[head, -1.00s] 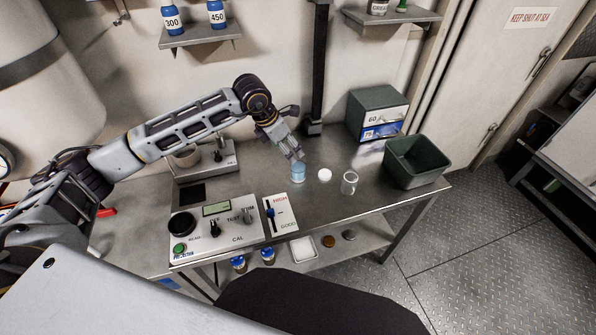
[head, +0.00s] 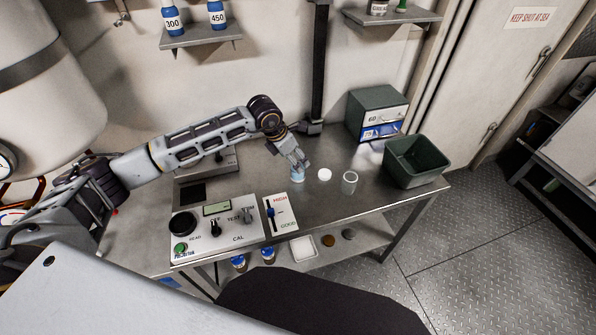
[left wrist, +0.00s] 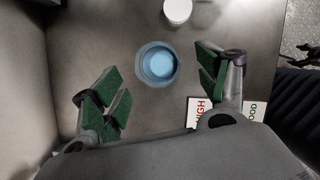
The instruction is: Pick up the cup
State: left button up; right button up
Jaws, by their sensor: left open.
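A small clear cup with blue contents (head: 298,177) stands on the steel bench, partly hidden by my left gripper (head: 299,165) in the head view. In the left wrist view the blue cup (left wrist: 158,64) shows from above, its round rim facing the camera. My left gripper (left wrist: 157,80) is open, with green-padded fingers on either side of the cup's line and apart from it. A white round lid or small pot (head: 324,174) stands just right of the cup, also in the left wrist view (left wrist: 177,10). A clear empty-looking cup (head: 349,183) stands further right. My right gripper is not visible.
The bench (head: 330,206) has free room in front of the cups. A control box (head: 217,228) and a HIGH/GOOD card (head: 280,213) lie front left. A green bin (head: 415,163) and a drawer box (head: 377,112) stand right and behind.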

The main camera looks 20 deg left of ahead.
pick_arm(q)
jog(key=shift+p+x, duration=0.4)
jog(key=shift+x, duration=1.4)
jog(key=shift+w+f, duration=0.25)
jog(key=shift+f, duration=0.4)
jog(key=c, duration=1.2)
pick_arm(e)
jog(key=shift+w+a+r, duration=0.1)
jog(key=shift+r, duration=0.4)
pick_arm(q)
jog(key=shift+w, duration=0.1)
notch_tip(320, 180, up, 10)
jog(key=shift+b, duration=0.5)
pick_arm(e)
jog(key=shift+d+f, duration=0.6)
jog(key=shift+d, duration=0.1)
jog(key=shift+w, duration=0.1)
